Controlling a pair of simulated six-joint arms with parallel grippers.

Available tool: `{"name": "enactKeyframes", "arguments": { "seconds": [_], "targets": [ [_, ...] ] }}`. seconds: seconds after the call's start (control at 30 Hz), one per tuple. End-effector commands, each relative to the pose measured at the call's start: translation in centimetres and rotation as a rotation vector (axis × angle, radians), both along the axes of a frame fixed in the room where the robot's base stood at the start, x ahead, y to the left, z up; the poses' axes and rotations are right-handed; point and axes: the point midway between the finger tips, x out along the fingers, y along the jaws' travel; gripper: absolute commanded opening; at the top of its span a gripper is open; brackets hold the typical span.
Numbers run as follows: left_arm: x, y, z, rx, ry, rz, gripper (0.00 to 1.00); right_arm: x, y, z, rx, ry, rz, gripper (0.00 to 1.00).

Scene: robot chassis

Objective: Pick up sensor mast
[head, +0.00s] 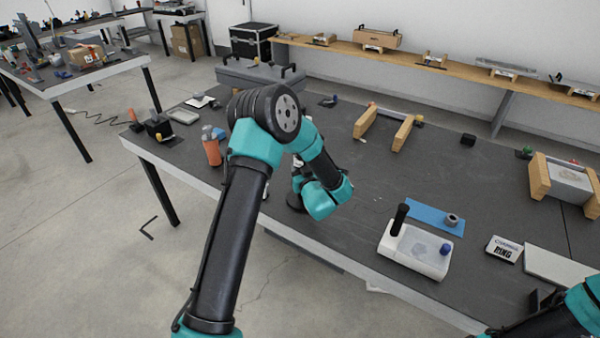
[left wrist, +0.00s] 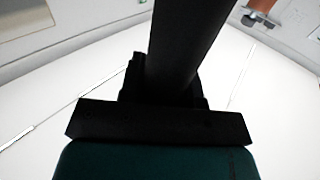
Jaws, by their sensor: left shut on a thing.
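My left gripper (head: 297,186) is mostly hidden behind my own wrist, over the near edge of the dark table. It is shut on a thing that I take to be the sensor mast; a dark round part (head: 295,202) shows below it. In the left wrist view a dark upright shape (left wrist: 183,45) fills the middle, and I cannot part fingers from mast there. A white chassis (head: 415,250) with a black post (head: 399,219) and a blue knob stands on the table to the right. My right gripper (head: 530,325) is at the bottom right edge, its jaws unclear.
A blue mat (head: 425,213) with a grey ring lies behind the chassis. A label card (head: 504,249) lies to its right. Wooden holders (head: 384,126) stand farther back, and an orange bottle (head: 211,148) stands at left. The table middle is clear.

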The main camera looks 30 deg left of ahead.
Motion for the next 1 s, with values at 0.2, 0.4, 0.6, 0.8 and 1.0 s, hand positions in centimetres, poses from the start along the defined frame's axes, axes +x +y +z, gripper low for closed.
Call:
{"name": "enactKeyframes", "arguments": {
  "seconds": [0.2, 0.4, 0.6, 0.8, 1.0],
  "targets": [
    [0.0, 0.0, 2.5, 0.001, -0.006, 0.001, 0.0, 0.0, 0.0, 0.0, 0.0, 0.0, 0.0, 0.52],
    [-2.2, -1.5, 3.2, 0.001, 0.0, -0.003, 0.0, 0.0, 0.0, 0.0, 0.0, 0.0, 0.0, 0.52],
    [-6.2, -4.0, 3.6, 0.001, 0.002, -0.003, 0.0, 0.0, 0.0, 0.0, 0.0, 0.0, 0.0, 0.52],
    [-10.1, -6.4, 4.0, 0.002, 0.001, -0.004, 0.0, 0.0, 0.0, 0.0, 0.0, 0.0, 0.0, 0.52],
    [-12.6, -7.9, 4.3, 0.001, -0.001, -0.001, 0.0, 0.0, 0.0, 0.0, 0.0, 0.0, 0.0, 0.52]
  ]
}}
